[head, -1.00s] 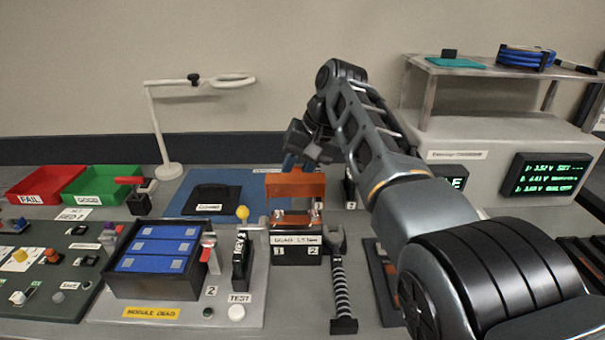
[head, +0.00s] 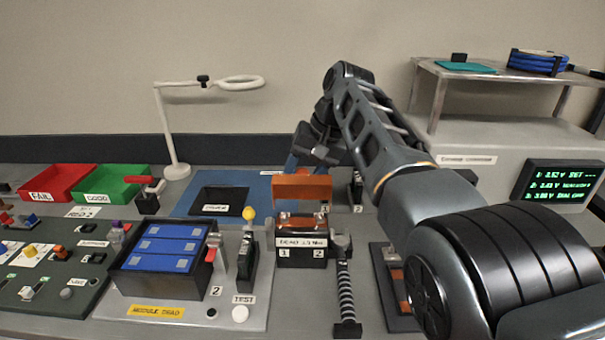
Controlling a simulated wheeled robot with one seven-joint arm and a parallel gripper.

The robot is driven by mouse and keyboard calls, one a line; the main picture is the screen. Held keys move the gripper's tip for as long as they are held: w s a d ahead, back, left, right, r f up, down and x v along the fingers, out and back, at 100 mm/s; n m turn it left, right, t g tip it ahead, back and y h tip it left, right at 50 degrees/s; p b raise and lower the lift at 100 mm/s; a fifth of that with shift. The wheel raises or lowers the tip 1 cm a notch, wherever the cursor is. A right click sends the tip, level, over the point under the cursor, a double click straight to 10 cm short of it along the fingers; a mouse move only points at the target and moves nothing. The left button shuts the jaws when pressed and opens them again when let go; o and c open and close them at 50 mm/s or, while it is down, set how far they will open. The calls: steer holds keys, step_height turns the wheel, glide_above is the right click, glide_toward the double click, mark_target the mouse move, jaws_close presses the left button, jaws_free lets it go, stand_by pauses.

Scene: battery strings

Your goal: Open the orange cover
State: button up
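The orange cover (head: 301,187) stands upright at the back of a black block with two bare terminals (head: 302,221) in front of it, labelled 1 and 2. The cover looks raised, with its broad face toward me. My gripper (head: 300,165) is just behind and above the cover, over the blue mat. Its fingertips are partly hidden by the cover and the wrist, and I cannot tell whether it touches the cover or how far its fingers are apart.
A wrench (head: 345,285) stands right of the block. A module box with blue cells (head: 160,247) and a yellow-knobbed lever (head: 249,214) are to the left. Red (head: 55,184) and green (head: 108,187) bins are at back left. A shelf stands at back right.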

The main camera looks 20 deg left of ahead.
steer(key=b+v, duration=0.1)
steer(key=v, duration=0.6)
steer(key=shift+d+r, duration=0.2)
steer(key=shift+r, duration=0.2)
steer(key=shift+w, duration=0.1)
